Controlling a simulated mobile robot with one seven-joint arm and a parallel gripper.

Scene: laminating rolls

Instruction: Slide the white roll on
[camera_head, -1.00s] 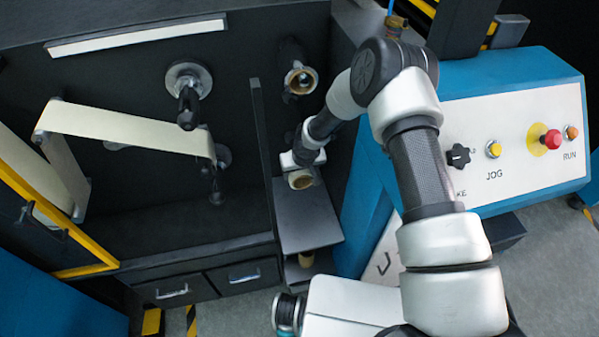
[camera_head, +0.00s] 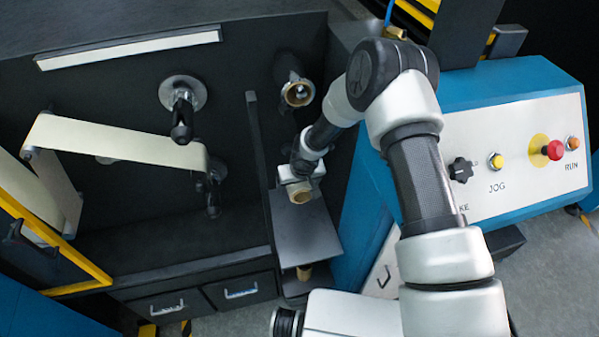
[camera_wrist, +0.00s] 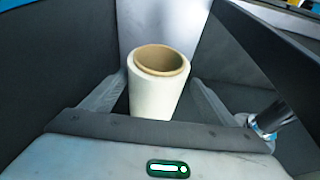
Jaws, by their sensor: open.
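The white roll (camera_wrist: 157,98) has a brown cardboard core and stands upright between the fingers of my gripper (camera_wrist: 158,88) in the wrist view. The fingers are open on either side of it; I cannot tell if they touch it. In the head view the tan top of the roll (camera_head: 301,193) shows below my gripper, above a dark shelf; the arm hides part of it. A dark spindle (camera_head: 182,118) sticks out of the back panel. Another holder with a tan ring at its end (camera_head: 298,93) sits right of it.
A cream web (camera_head: 110,140) runs left from a lower spindle. A thin upright divider (camera_head: 258,145) stands left of my gripper. The dark shelf (camera_head: 308,243) lies below, with a tan core (camera_head: 304,271) under it. A control panel (camera_head: 515,150) is at right.

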